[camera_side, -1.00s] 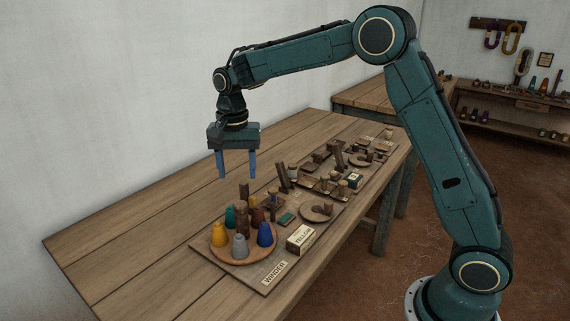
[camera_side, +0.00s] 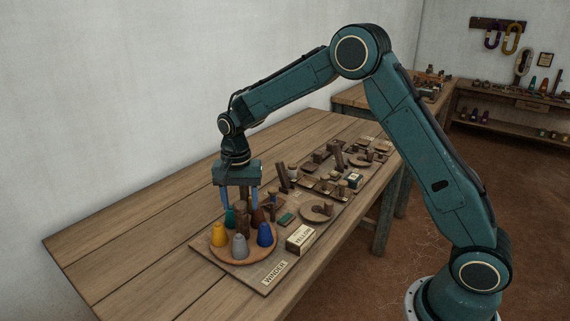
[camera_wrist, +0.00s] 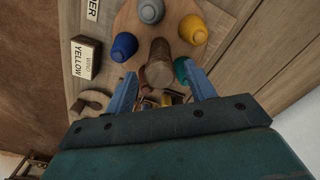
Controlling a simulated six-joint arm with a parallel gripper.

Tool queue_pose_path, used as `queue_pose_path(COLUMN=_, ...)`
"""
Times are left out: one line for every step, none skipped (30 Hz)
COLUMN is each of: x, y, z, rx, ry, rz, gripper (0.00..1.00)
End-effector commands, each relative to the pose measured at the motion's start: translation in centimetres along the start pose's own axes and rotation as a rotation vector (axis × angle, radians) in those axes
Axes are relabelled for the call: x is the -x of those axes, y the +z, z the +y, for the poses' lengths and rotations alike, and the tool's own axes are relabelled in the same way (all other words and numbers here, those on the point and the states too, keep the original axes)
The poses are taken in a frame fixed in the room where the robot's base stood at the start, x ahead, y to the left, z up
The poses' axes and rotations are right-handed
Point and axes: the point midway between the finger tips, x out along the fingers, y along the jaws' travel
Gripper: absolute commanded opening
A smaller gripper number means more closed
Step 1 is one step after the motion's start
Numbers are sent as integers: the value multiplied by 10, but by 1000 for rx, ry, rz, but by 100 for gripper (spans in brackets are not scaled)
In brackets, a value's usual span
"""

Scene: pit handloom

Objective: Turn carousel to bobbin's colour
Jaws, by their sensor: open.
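The carousel (camera_side: 222,256) is a round wooden plate near the front left of the winder board. It carries cone-shaped spools: yellow (camera_side: 219,234), grey (camera_side: 239,246), blue (camera_side: 264,234), teal (camera_side: 230,217) and a brown-red one (camera_side: 258,215). A brown post (camera_wrist: 159,62) rises at its middle. My gripper (camera_side: 240,207) is open, its blue fingers reaching down over the back of the carousel. In the wrist view my gripper (camera_wrist: 160,82) has its fingers apart on either side of the post's line; contact cannot be told. A small block reads YELLOW (camera_side: 300,238).
The WINDER label (camera_side: 275,273) lies on the board's front edge. A round dish (camera_side: 318,212), a green block (camera_side: 286,219) and wooden pieces (camera_side: 340,155) stand to the right and back. The table's left part (camera_side: 120,245) is bare.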

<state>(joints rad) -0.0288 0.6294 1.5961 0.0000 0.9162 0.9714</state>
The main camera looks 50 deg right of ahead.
Motion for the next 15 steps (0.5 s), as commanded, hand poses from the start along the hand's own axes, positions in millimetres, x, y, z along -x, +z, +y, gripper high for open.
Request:
queue_pose_path(x=0, y=0, z=0, rx=0, ry=0, rz=0, gripper=55)
queue_pose_path(x=0, y=0, z=0, rx=0, ry=0, rz=0, gripper=55)
queue_pose_path(x=0, y=0, z=0, rx=0, ry=0, rz=0, gripper=47)
queue_pose_path(x=0, y=0, z=0, rx=0, ry=0, rz=0, gripper=41)
queue_pose_path(x=0, y=0, z=0, rx=0, ry=0, rz=0, gripper=35)
queue_pose_path(x=0, y=0, z=0, rx=0, ry=0, rz=0, gripper=27)
queue_pose_path(x=0, y=0, z=0, rx=0, ry=0, rz=0, gripper=21)
queue_pose_path(x=0, y=0, z=0, rx=0, ry=0, rz=0, gripper=15)
queue_pose_path(x=0, y=0, z=0, rx=0, ry=0, rz=0, gripper=8)
queue_pose_path(x=0, y=0, z=0, rx=0, ry=0, rz=0, gripper=2)
queue_pose_path(x=0, y=0, z=0, rx=0, ry=0, rz=0, gripper=0)
queue_pose_path(x=0, y=0, z=0, rx=0, ry=0, rz=0, gripper=0)
queue_pose_path(x=0, y=0, z=0, rx=0, ry=0, rz=0, gripper=0)
queue_pose_path(x=0, y=0, z=0, rx=0, ry=0, rz=0, gripper=0)
queue_pose_path(x=1, y=0, z=0, rx=2, ry=0, rz=0, gripper=0)
